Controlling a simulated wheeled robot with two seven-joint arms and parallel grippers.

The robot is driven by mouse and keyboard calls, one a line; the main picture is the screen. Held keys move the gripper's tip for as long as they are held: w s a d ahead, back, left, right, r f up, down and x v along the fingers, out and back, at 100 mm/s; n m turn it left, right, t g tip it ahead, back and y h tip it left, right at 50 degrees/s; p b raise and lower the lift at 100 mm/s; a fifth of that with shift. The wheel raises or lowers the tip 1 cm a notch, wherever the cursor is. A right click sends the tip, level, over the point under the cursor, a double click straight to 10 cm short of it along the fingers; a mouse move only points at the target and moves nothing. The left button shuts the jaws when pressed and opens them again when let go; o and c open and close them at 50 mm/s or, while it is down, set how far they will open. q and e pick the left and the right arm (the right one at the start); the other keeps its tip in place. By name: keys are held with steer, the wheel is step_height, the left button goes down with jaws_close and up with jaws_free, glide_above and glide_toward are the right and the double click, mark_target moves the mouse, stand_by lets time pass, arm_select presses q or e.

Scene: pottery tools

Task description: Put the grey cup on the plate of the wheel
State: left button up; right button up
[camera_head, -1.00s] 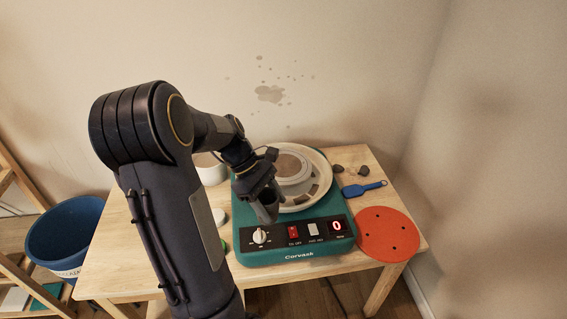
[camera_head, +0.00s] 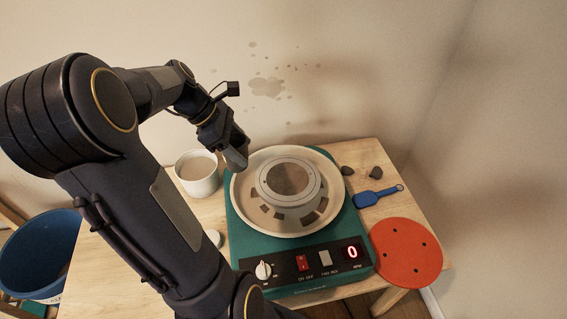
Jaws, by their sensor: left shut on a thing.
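The grey cup (camera_head: 236,157) is in my left gripper (camera_head: 231,143), tilted and partly hidden by the fingers. The left gripper is shut on it, above the back left rim of the wheel's pan. The teal pottery wheel (camera_head: 247,231) stands on the table. Its round grey plate (camera_head: 290,179), with a brown patch in the middle, sits inside the pale pan (camera_head: 256,223). The cup is up and left of the plate, apart from it. My right gripper is not in view.
A white mug (camera_head: 197,174) with pale contents stands left of the wheel on the wooden table (camera_head: 130,235). A blue tool (camera_head: 377,196), dark lumps (camera_head: 376,173) and an orange disc (camera_head: 407,252) lie at the right. A blue bucket (camera_head: 40,255) is at lower left.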

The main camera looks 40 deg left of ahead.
arm_select(q)
steer(key=shift+w, duration=0.3)
steer(key=w+d+f+p, duration=0.1)
steer(key=w+f, duration=0.2)
steer(key=w, duration=0.1)
steer(key=w+d+f, duration=0.2)
steer(key=w+f, duration=0.1)
steer(key=w, duration=0.1)
steer(key=w+d+f+p, duration=0.1)
steer(key=w+d+f, duration=0.1)
steer(key=w+f, duration=0.2)
steer(key=shift+w+d+p, duration=0.25)
steer(key=shift+p, duration=0.1)
steer(key=shift+f, duration=1.45)
